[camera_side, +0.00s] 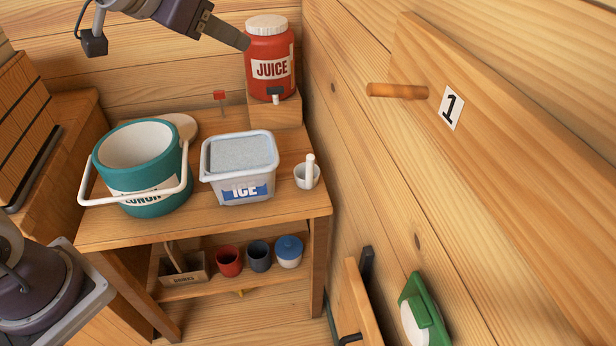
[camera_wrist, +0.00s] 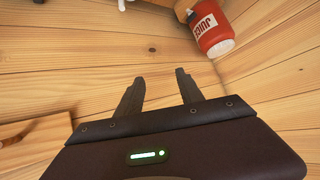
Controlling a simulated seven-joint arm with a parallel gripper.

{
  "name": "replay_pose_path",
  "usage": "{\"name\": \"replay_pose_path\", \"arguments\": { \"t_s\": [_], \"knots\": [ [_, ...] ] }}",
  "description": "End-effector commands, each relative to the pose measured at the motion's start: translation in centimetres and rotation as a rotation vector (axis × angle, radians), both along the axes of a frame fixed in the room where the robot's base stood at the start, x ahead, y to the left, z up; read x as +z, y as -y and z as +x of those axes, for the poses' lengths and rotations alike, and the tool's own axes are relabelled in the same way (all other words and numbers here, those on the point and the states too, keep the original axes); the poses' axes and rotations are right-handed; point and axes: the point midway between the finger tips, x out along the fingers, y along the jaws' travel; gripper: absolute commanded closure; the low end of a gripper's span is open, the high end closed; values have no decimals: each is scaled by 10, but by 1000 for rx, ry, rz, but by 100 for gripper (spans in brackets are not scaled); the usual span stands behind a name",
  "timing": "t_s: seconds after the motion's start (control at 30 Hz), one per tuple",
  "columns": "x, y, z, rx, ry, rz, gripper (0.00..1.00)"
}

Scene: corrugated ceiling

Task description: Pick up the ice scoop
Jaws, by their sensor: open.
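A small whitish cup-shaped piece with an upright pale handle (camera_side: 308,173) stands on the table right of the ice tub; it may be the ice scoop, but I cannot tell for sure. The white tub labelled ICE (camera_side: 240,189) sits mid-table with a pale grey top surface. My gripper (camera_side: 246,43) is high at the back, beside the juice jug and well above the tub. In the wrist view my gripper (camera_wrist: 160,78) has its two fingers apart with nothing between them. No scoop shows in the wrist view.
A teal cooler (camera_side: 157,188) with a white handle stands left of the tub. A red juice jug (camera_side: 269,50) stands on a wooden block (camera_side: 274,114) at the back. Cups and a small box (camera_side: 183,270) are on the lower shelf. A wooden wall with a peg (camera_side: 397,91) closes the right.

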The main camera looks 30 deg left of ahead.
Motion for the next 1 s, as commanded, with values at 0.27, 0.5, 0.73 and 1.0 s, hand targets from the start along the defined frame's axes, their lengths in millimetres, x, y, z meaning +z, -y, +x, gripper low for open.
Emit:
{"name": "replay_pose_path", "arguments": {
  "t_s": [0.27,0.5,0.73,1.0],
  "knots": [
    [-42,52,117,-196,252,-63,56],
    [-200,49,112,-189,240,-53,56],
    [-301,49,114,-188,259,-54,56],
    [-326,54,133,-188,267,-55,56]
  ]
}}
